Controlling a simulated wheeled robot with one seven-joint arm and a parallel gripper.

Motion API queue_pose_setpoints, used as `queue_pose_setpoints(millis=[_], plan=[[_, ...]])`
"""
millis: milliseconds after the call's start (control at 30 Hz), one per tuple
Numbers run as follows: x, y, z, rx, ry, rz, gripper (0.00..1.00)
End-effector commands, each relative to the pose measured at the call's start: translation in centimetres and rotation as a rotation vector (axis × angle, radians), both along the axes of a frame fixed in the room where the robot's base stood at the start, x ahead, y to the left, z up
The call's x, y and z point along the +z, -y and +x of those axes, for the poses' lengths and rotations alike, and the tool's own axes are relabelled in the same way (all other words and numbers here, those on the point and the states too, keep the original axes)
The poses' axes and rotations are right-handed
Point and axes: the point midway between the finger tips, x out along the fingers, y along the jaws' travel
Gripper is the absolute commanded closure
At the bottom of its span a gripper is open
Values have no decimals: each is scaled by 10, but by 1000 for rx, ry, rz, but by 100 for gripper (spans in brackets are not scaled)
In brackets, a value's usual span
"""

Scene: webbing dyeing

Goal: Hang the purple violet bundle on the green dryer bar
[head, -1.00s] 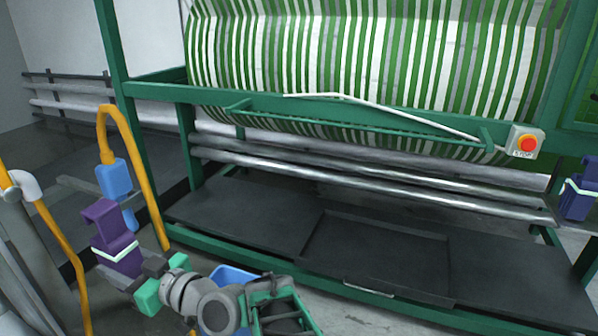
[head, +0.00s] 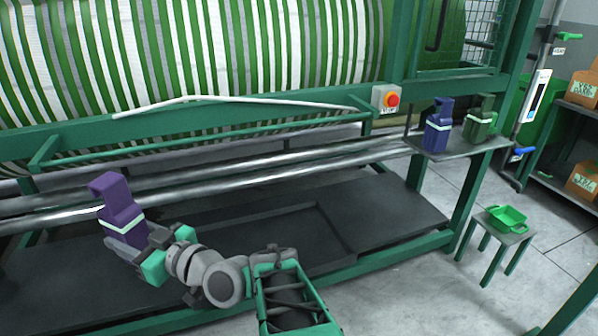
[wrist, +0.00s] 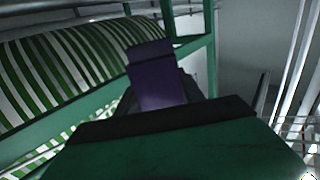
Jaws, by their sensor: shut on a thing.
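The purple violet bundle (head: 117,198) has a hooked top and a pale band, and my gripper (head: 143,244) is shut on its lower end. In the head view it is upright, slightly tilted, in front of the rollers at the left. In the wrist view the bundle (wrist: 155,75) rises beyond the dark jaws, which hide its lower part. The green dryer bar (head: 215,140) runs across the machine front on brackets, above and to the right of the bundle in the picture. The bar looks empty, and the bundle appears apart from it.
A white rod (head: 240,98) lies along the frame above the bar. A red stop button (head: 391,99) is at its right end. A side table (head: 455,148) holds a dark blue bundle (head: 438,125) and a dark green one (head: 480,117). A stool (head: 497,222) bears a green tray.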

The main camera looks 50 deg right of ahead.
Motion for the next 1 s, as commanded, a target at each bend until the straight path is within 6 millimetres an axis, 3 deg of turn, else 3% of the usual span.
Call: queue_pose_setpoints(millis=[167, 267, 467, 600, 700, 800, 900, 1000], plan=[[-1, 80, -2, -145, 9, 4, 100], [2, 139, -13, -251, 13, 5, 100], [8, 255, -64, -471, 16, 5, 100], [11, 325, -117, -624, 11, 2, 100], [15, 360, -156, -715, 7, -1, 100], [18, 383, -185, -780, 3, -2, 100], [20, 393, -201, -813, -1, -3, 100], [22, 396, -204, -820, -2, -3, 100]])
